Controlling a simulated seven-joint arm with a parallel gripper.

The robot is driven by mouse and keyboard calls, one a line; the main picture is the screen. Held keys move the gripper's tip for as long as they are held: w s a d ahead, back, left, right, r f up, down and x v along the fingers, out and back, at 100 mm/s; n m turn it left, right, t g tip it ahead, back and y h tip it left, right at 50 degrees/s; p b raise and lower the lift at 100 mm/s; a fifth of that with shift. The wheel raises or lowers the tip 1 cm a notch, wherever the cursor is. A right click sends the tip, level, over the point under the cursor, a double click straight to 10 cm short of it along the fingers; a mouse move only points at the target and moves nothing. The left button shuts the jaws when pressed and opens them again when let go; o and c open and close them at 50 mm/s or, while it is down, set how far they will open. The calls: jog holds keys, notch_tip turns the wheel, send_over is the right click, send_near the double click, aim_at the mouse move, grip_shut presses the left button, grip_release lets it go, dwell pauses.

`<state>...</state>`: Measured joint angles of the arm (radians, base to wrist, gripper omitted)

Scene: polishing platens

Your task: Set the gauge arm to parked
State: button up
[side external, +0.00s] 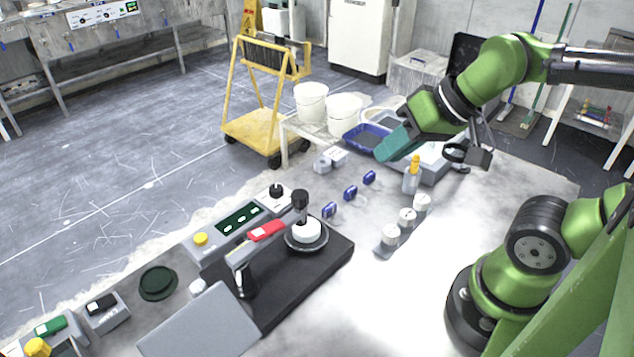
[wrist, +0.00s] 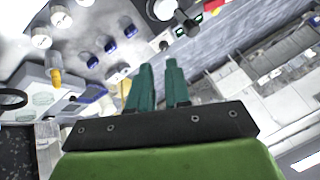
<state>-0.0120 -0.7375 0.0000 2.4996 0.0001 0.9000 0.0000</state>
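A grey arm with a red grip (side external: 266,231), which looks like the gauge arm, sits on a post on the black base plate (side external: 322,267) in the side external view. Its red end lies beside a round platen (side external: 307,240) with a white disc and a black knob on top. A red part (wrist: 212,4) and a black knob (wrist: 188,27) show at the top of the wrist view. My gripper (side external: 388,154) is high over the far side of the table, well away from the arm. In the wrist view its two teal fingers (wrist: 158,68) stand apart with nothing between them.
Several white-capped jars (side external: 407,217) and blue blocks (side external: 350,193) stand between my gripper and the platen. A yellow-topped bottle (side external: 411,178) and a blue tray (side external: 366,137) are near my gripper. A control panel (side external: 238,218) lies behind the base plate.

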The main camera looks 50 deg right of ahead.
jog(key=o, duration=0.7)
jog(key=w+a, duration=0.1)
jog(key=w+a+n+g, duration=0.1)
jog(key=w, duration=0.1)
jog(key=w+a+r+n+g, duration=0.1)
jog(key=w, duration=0.1)
notch_tip(320, 180, up, 5)
jog(key=n+g+h, duration=0.2)
jog(key=n+g, duration=0.3)
send_over(300, 193)
notch_tip(300, 193, down, 16)
jog(key=shift+r, duration=0.1)
grip_shut()
